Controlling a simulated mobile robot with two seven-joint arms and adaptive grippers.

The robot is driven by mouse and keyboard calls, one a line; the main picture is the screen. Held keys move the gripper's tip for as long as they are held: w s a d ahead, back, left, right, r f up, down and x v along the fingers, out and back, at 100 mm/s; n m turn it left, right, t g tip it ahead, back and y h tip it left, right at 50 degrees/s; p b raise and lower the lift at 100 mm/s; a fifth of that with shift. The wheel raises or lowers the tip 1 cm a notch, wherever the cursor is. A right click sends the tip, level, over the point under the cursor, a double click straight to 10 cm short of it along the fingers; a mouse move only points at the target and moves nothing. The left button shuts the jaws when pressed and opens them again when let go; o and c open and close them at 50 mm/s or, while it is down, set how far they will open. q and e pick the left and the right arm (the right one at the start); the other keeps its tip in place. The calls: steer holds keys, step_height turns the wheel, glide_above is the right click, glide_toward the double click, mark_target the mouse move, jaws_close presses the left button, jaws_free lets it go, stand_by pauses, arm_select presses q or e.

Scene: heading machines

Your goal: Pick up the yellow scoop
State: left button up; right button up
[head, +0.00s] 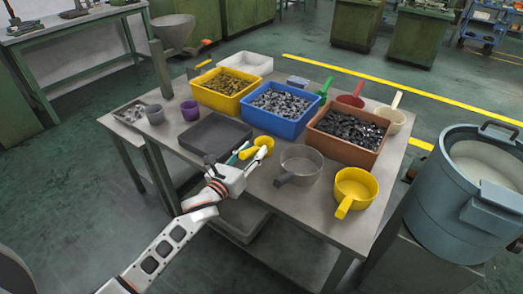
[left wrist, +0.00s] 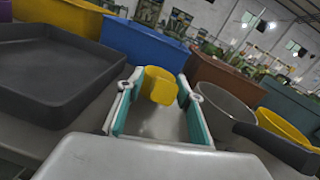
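My right gripper is not in view.
A dark tray (head: 214,137) lies left of my left gripper and a grey scoop (head: 300,163) right of it. Yellow (head: 224,88), blue (head: 279,108) and brown (head: 345,136) bins of parts stand behind. A large blue-grey drum (head: 438,200) stands right of the table.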

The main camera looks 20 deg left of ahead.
mark_target(252, 149)
arm_select(q)
jaws_close()
step_height(252, 149, up, 20)
steer(key=p, duration=0.5)
